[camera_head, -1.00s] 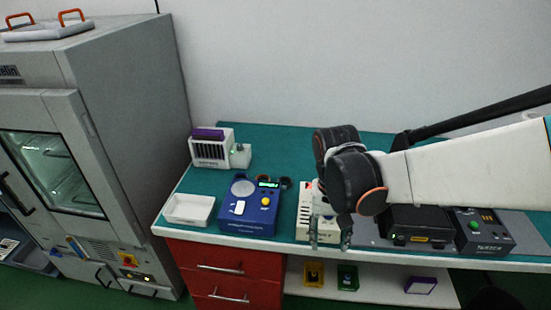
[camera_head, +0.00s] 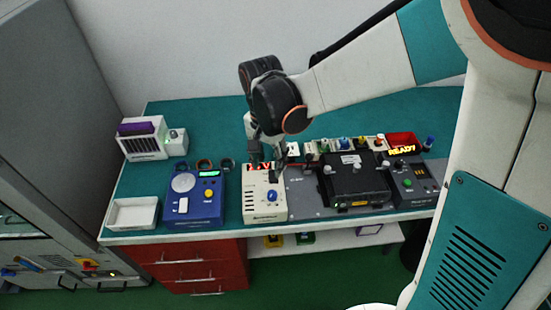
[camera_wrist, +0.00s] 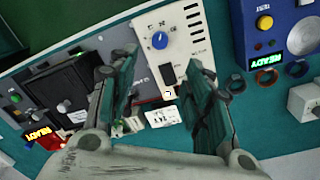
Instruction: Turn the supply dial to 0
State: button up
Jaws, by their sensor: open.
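The supply is a cream box (camera_head: 254,208) on the bench, with a blue dial (camera_head: 272,196) on its top face and a red lit display at its back edge. My gripper (camera_head: 267,162) is above the back end of this box, pointing down, its fingers apart and empty. In the wrist view the blue dial (camera_wrist: 160,40) shows beyond and between the two open fingertips of my gripper (camera_wrist: 160,75). A pale pointer mark and small scale marks show by the dial, but I cannot read the setting. Nothing shows the fingers touching the dial.
A blue tester (camera_head: 196,200) stands left of the supply, with a white tray (camera_head: 133,214) beyond it. A black fixture (camera_head: 354,180) and a dark box reading READY (camera_head: 410,186) stand right. Small parts line the back. Bare green mat (camera_head: 200,115) lies behind.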

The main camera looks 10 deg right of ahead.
aim_at(272, 193)
jog(key=f+b, duration=0.3)
jog(key=f, duration=0.1)
jog(key=f+b, duration=0.3)
jog(key=f, duration=0.2)
jog(key=f+b, duration=0.3)
jog(key=f, duration=0.1)
jog(key=shift+s+d+f, duration=0.2)
jog(key=shift+s+f, duration=0.05)
jog(key=shift+f, duration=0.1)
jog(key=shift+c, duration=0.6)
jog(key=c, duration=1)
